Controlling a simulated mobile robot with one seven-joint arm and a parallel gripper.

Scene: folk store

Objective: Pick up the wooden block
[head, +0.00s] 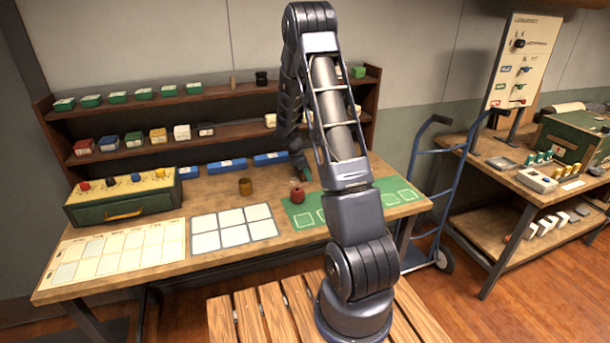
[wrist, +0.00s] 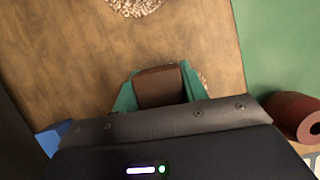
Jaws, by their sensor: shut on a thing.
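The wooden block (wrist: 160,86) is a dark brown piece with a lighter brown top edge, seen in the wrist view. My gripper (wrist: 157,92) has green fingers, one on each side of the block, and is shut on it. The gripper's dark body hides the block's near end. I cannot tell whether the block touches the tabletop. In the head view my gripper (head: 302,172) is low over the back of the workbench, and my arm largely hides what it holds.
A red cylinder (head: 297,195) stands close by on the green mat (head: 330,215); it shows at right in the wrist view (wrist: 296,116). Blue bins (head: 227,166) line the back. A white-squared mat (head: 234,227) lies in front.

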